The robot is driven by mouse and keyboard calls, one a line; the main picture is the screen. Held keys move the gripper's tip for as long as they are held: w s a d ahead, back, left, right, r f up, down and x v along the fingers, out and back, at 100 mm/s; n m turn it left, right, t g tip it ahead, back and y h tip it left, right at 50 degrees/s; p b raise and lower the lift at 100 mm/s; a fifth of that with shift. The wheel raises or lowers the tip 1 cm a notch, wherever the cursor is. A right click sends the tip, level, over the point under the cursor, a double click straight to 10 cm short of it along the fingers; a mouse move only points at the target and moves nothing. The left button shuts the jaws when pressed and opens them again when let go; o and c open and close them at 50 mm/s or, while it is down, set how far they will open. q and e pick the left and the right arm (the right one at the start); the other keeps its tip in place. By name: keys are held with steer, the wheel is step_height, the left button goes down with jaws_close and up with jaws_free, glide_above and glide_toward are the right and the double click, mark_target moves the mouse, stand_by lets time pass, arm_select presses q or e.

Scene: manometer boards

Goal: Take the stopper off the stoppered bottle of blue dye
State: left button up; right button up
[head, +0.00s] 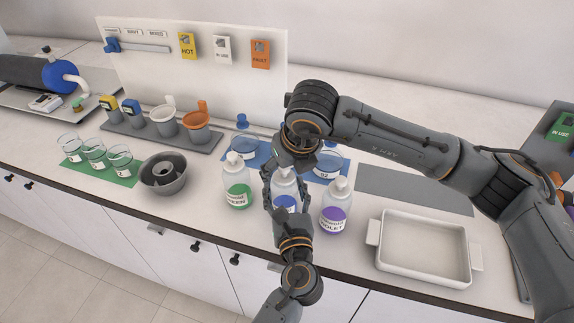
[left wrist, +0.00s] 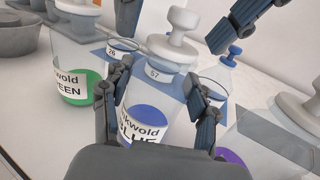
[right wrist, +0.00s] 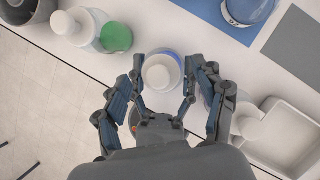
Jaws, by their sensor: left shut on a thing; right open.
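The blue dye bottle (head: 286,203) stands upright at the counter's front, between the green and violet bottles. Its white stopper (left wrist: 178,38) is seated in the neck in the left wrist view. My left gripper (left wrist: 156,88) is shut on the bottle's body, one finger on each side of the label. My right gripper (right wrist: 163,68) is open above the bottle, pointing down. Its fingers are on either side of the stopper, which shows from above (right wrist: 158,76), with gaps visible. In the head view my right wrist hides the stopper.
The green bottle (head: 237,192) and violet bottle (head: 335,217) stand close on either side. Numbered beakers (head: 327,163) stand on blue mats behind. A white tray (head: 466,248) is at the right. A grey ring-shaped bowl (head: 163,176) is at the left.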

steer(key=c, duration=1.4)
steer(key=shift+r, duration=0.2)
steer(key=shift+r, duration=0.95)
steer(key=shift+r, duration=2)
arm_select(q)
steer(key=o, duration=1.8)
